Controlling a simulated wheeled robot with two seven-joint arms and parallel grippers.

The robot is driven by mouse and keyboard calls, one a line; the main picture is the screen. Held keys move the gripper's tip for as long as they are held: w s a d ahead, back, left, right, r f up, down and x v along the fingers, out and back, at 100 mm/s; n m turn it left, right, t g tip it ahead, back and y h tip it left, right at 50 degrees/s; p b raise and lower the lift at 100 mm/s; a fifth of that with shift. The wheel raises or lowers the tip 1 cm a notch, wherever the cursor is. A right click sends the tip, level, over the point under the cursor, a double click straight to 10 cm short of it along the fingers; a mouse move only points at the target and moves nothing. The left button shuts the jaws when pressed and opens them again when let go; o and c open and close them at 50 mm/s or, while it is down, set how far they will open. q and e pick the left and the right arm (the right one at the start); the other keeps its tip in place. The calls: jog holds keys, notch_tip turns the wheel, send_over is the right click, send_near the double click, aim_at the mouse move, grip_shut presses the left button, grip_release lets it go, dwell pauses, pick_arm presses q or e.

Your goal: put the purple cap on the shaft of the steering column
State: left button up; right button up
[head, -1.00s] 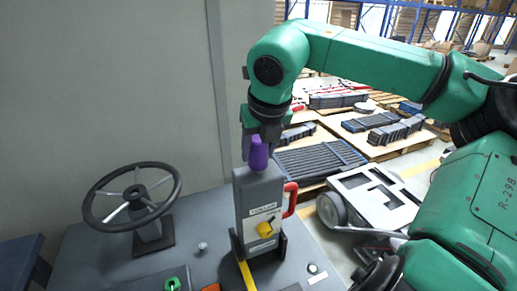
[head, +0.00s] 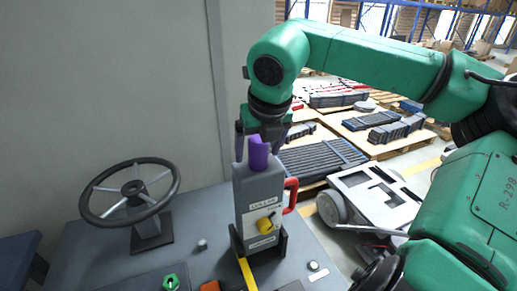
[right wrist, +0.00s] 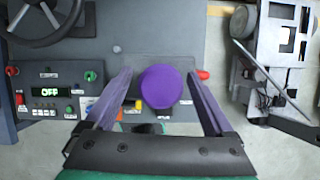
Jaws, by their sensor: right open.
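The purple cap (head: 258,155) stands on top of a grey upright box (head: 260,200). My right gripper (head: 259,146) is open over the box, with its fingers spread to either side of the cap. In the right wrist view the round top of the cap (right wrist: 161,86) lies between the two fingers, with a gap on each side. The steering column (head: 150,228) stands at the left of the bench and carries a black steering wheel (head: 104,211). The shaft (head: 133,187) shows at the wheel's hub and looks uncapped. My left gripper is out of view.
The grey box has a red handle (head: 291,196) and a yellow knob (head: 265,224). A control panel with an "OFF" display (right wrist: 46,92) lies on the bench. A white wheeled chassis (head: 375,200) stands right of the bench. A wall is behind.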

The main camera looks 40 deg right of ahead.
jog(key=b+v, duration=0.1)
jog(key=v, duration=1.3)
jog(key=shift+r, duration=0.25)
